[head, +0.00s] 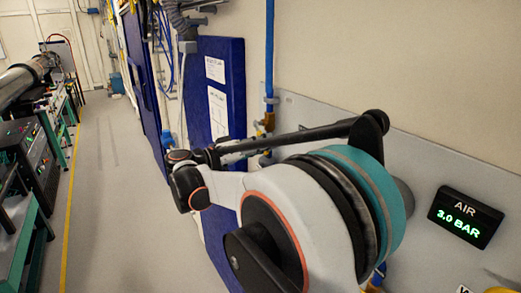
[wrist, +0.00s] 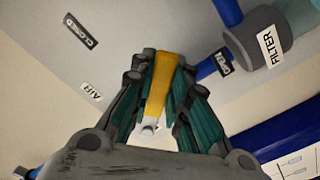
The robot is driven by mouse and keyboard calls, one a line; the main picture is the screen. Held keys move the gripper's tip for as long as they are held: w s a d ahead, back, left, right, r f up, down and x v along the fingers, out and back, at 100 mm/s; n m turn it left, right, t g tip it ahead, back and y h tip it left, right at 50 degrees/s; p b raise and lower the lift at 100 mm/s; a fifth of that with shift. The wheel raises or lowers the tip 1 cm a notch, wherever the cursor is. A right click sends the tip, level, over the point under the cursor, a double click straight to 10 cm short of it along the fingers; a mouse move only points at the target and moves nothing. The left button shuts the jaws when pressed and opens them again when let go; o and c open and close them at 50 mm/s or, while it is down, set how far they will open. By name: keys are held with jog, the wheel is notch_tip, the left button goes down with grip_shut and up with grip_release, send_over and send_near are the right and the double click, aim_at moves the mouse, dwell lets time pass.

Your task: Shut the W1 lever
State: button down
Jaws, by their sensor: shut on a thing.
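A yellow lever (wrist: 158,88) runs between the fingers of my gripper (wrist: 160,75) in the wrist view. My gripper is shut on it. A CLOSED label (wrist: 80,30) is on the panel to its upper left, and an OPEN label (wrist: 222,62) is to its right. An AIR label (wrist: 91,91) is on the left; no W1 label is readable beside this lever. In the head view, my arm covers much of the wall panel, and I cannot make out the gripper's hold. A label starting with W (head: 465,290) is cut off at the bottom right, beside a yellow part (head: 498,291).
A FILTER unit (wrist: 262,38) on a blue pipe stands close to the right of my gripper. The head view shows a blue pipe (head: 269,55), an AIR display reading 3.0 BAR (head: 465,217) and a blue door (head: 222,85). The grey floor (head: 115,200) is clear at left.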

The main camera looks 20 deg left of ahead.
jog(key=n, duration=0.1)
jog(key=r+n, duration=0.1)
jog(key=shift+s+d+r+n+b, duration=0.1)
jog(key=shift+s+d+n+b, duration=0.2)
jog(key=shift+s+d+n, duration=0.1)
jog(key=n, duration=0.1)
jog(key=r+n, duration=0.1)
jog(key=shift+s+d+r+n, duration=0.2)
jog(key=shift+d+n, duration=0.05)
jog(key=shift+n, duration=0.15)
jog(key=shift+s+d+r+n, duration=0.1)
jog(key=shift+r+n, duration=0.5)
jog(key=shift+n, duration=0.55)
jog(key=shift+s+d+r+n, duration=0.1)
jog(key=shift+r+n, duration=0.5)
jog(key=shift+n, duration=0.55)
jog(key=c, duration=1.5)
grip_release()
jog(key=shift+w, duration=0.1)
jog(key=v, duration=1.2)
jog(key=shift+a, duration=0.1)
